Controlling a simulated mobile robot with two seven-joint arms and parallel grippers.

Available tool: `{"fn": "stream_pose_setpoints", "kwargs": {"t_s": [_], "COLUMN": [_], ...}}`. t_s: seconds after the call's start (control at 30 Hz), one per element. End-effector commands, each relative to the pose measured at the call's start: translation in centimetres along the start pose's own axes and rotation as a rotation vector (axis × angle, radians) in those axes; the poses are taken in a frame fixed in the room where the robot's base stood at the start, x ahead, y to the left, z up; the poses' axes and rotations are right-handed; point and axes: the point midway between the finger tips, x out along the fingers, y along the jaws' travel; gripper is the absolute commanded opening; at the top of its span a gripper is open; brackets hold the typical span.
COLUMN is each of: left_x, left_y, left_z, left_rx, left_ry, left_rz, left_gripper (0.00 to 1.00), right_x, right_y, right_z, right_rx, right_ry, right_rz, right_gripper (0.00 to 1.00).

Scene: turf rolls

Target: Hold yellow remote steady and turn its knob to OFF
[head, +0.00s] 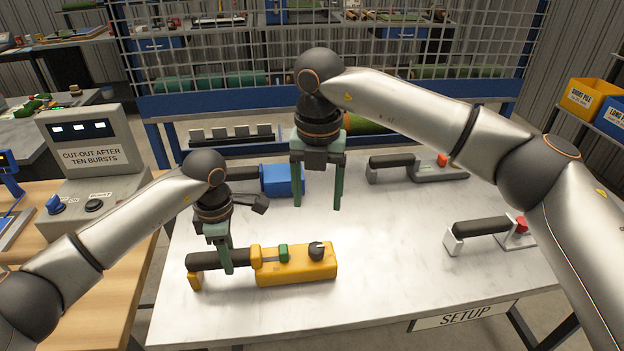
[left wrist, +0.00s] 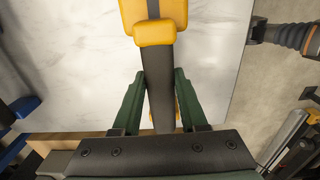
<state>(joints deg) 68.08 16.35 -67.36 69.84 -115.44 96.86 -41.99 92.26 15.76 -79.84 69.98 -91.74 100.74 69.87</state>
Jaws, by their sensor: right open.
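The yellow remote (head: 300,268) lies on the near left of the white table, with a black handle (head: 220,260) at its left end. A dark knob (head: 317,250) stands on its right part, with a green piece left of it; I cannot read the knob's setting. My left gripper (head: 226,262) is shut on the black handle; the left wrist view shows a finger on each side of the handle (left wrist: 158,85). My right gripper (head: 318,203) is open and empty, pointing down, above and behind the knob.
A grey and black tool (head: 425,170) and a white and black one (head: 485,230), both with red parts, lie to the right. A blue object (head: 283,180) stands behind the remote. A grey control box (head: 95,150) is at left. The table's middle is clear.

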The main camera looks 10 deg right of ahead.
Motion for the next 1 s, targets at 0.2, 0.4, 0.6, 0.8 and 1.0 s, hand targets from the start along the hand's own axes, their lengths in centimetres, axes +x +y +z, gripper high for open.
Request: {"fn": "stream_pose_setpoints", "kwargs": {"t_s": [0.2, 0.4, 0.6, 0.8, 1.0], "left_x": [0.3, 0.2, -0.2, -3.0, -7.3], "left_y": [-0.2, -0.1, 0.0, 0.1, 0.1], "left_z": [0.0, 0.0, 0.0, 0.0, 0.0], "left_rx": [0.001, 0.001, 0.001, 0.0, 0.001], "left_ry": [0.003, 0.001, 0.001, 0.0, 0.001], "left_rz": [-0.007, -0.003, -0.001, 0.004, 0.002], "left_gripper": [0.66, 0.77, 0.77, 0.77, 0.77], "right_x": [0.1, 0.1, 0.1, 0.1, 0.1], "right_y": [0.0, 0.0, 0.0, 0.0, 0.0], "right_z": [0.0, 0.0, 0.0, 0.0, 0.0], "right_rx": [0.0, 0.0, 0.0, 0.0, 0.0], "right_ry": [0.0, 0.0, 0.0, 0.0, 0.0], "right_rz": [0.0, 0.0, 0.0, 0.0, 0.0], "right_gripper": [0.71, 0.71, 0.71, 0.71, 0.71]}}
